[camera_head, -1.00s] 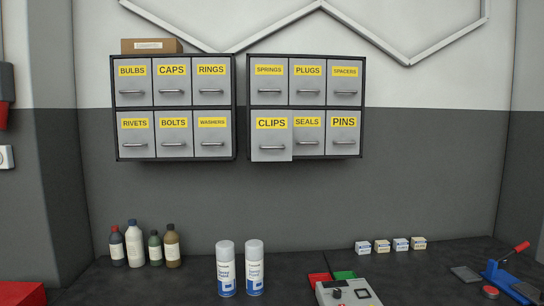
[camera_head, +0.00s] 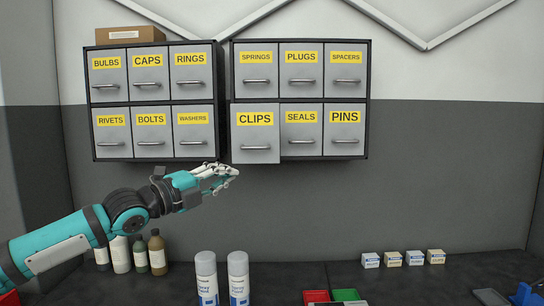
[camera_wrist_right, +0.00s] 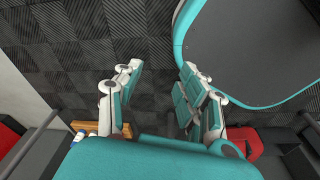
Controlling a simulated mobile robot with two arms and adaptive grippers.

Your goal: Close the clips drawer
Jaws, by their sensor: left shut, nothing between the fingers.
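The clips drawer (camera_head: 255,139) is the grey lower-left drawer of the right wall cabinet (camera_head: 369,100), with a yellow CLIPS label and a bar handle (camera_head: 255,148). Its front stands out past the neighbouring drawer fronts, so it is partly open. My left gripper (camera_head: 235,173) is shut and empty, just below the drawer's lower left corner in the head view. I cannot tell how far in front of the drawer it is. My right gripper (camera_wrist_right: 158,82) shows only in the right wrist view, with its fingers apart and nothing between them, above a dark ribbed floor.
The seals drawer (camera_head: 301,133) beside it is flush. A second cabinet (camera_head: 225,100) hangs to the left, with a cardboard box (camera_head: 130,35) on top. Below, a dark bench (camera_head: 290,280) holds two spray cans (camera_head: 238,278), bottles (camera_head: 157,253) behind my left arm, and small boxes (camera_head: 393,259).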

